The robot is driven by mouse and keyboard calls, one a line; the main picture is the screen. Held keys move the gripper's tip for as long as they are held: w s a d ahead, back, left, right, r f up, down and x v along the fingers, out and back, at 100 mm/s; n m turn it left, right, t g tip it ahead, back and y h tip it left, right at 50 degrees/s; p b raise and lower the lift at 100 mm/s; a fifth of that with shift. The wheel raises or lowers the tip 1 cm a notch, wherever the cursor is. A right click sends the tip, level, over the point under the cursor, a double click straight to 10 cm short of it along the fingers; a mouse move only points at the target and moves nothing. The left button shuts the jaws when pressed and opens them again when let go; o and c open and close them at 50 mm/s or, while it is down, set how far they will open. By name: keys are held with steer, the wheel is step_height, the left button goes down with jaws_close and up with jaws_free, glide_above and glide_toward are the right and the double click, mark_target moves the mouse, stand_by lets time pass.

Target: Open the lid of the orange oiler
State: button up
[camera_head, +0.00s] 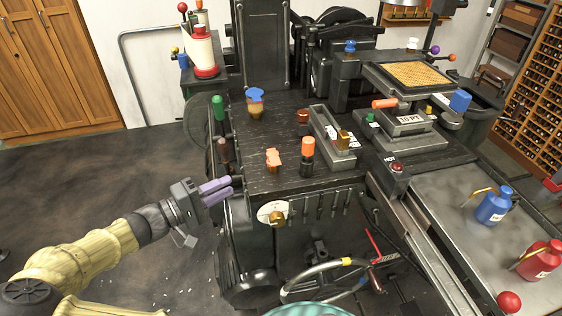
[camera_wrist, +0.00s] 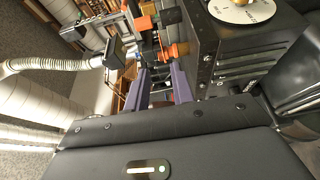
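In the wrist view, an orange part (camera_wrist: 178,50) that looks like the oiler is beyond my fingers. My gripper (camera_head: 216,191) is left of the machine, apart from the oiler and lower in the picture. Its two purple fingers are spread with a gap between them in the wrist view (camera_wrist: 160,90), and nothing is held.
An orange-topped black cylinder (camera_head: 308,148) stands right of the oiler. A blue-topped bronze oiler (camera_head: 255,100) and a green knob (camera_head: 218,107) are behind. A round plate with a brass knob (camera_head: 274,213) is on the machine's front.

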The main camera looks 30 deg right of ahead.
mark_target(274, 157)
steer(key=d, duration=0.5)
steer(key=w+d, duration=0.1)
steer(key=d, duration=0.5)
steer(key=w+d, duration=0.1)
steer(key=d, duration=0.5)
steer(key=shift+d+b, duration=0.15)
steer(key=shift+b, duration=0.2)
steer(key=shift+c, duration=0.4)
steer(key=shift+s, duration=0.1)
jaws_close()
